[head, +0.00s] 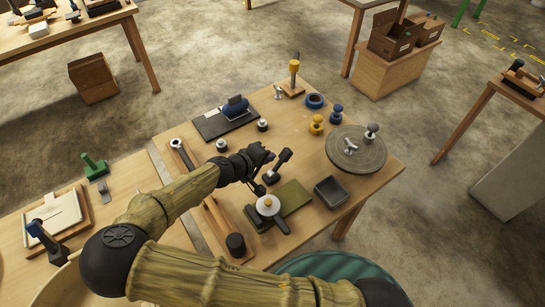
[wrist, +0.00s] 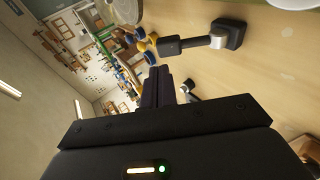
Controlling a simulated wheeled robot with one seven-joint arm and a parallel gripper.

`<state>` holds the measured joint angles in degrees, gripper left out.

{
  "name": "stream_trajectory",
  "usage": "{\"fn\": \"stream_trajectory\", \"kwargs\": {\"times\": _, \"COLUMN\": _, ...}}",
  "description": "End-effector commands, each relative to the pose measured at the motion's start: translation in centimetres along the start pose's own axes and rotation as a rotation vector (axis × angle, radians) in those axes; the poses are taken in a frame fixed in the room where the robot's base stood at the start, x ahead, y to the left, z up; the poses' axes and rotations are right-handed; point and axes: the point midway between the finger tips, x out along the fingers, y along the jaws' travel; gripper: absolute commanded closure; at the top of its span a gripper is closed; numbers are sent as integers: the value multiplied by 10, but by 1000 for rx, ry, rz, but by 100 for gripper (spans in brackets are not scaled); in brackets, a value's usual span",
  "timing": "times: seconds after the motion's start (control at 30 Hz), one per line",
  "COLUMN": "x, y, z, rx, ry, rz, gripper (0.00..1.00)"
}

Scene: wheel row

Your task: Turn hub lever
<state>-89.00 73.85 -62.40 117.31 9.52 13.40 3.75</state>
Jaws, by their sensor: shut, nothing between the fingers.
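No part is marked as the hub lever, and I cannot tell which one it is. A black-handled lever (head: 278,166) with a silver collar stands tilted on a dark block; it also shows in the wrist view (wrist: 195,42). A round grey wheel (head: 343,162) at the table's right carries a small silver wing-shaped piece (head: 351,148) near its middle and an upright knob (head: 372,131). My gripper (head: 268,156) is shut and empty, just left of the black-handled lever. Its fingers show together in the wrist view (wrist: 165,86).
A pale disc with an orange knob (head: 268,204) stands in front of the lever, near a green mat (head: 292,196) and a dark tray (head: 332,191). Yellow and blue knobs (head: 317,124) stand behind. A long bar fixture (head: 225,223) lies left, under my arm.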

Motion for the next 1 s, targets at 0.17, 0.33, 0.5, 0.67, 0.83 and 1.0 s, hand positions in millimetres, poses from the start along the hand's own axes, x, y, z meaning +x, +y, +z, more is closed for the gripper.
{"fn": "stream_trajectory", "kwargs": {"times": 0.17, "x": -38, "y": -2, "z": -2, "rx": -5, "ry": 13, "rz": -3, "gripper": 100}}
{"fn": "stream_trajectory", "kwargs": {"times": 0.33, "x": -63, "y": 1, "z": -3, "rx": -8, "ry": 13, "rz": -3, "gripper": 100}}
{"fn": "stream_trajectory", "kwargs": {"times": 0.5, "x": -70, "y": 3, "z": -2, "rx": -8, "ry": 10, "rz": -2, "gripper": 100}}
{"fn": "stream_trajectory", "kwargs": {"times": 0.67, "x": -69, "y": 4, "z": -2, "rx": -7, "ry": 9, "rz": -1, "gripper": 100}}
{"fn": "stream_trajectory", "kwargs": {"times": 0.83, "x": -69, "y": 3, "z": -2, "rx": -7, "ry": 9, "rz": -1, "gripper": 100}}
{"fn": "stream_trajectory", "kwargs": {"times": 1.0, "x": -66, "y": 5, "z": 0, "rx": -3, "ry": 1, "rz": -4, "gripper": 100}}
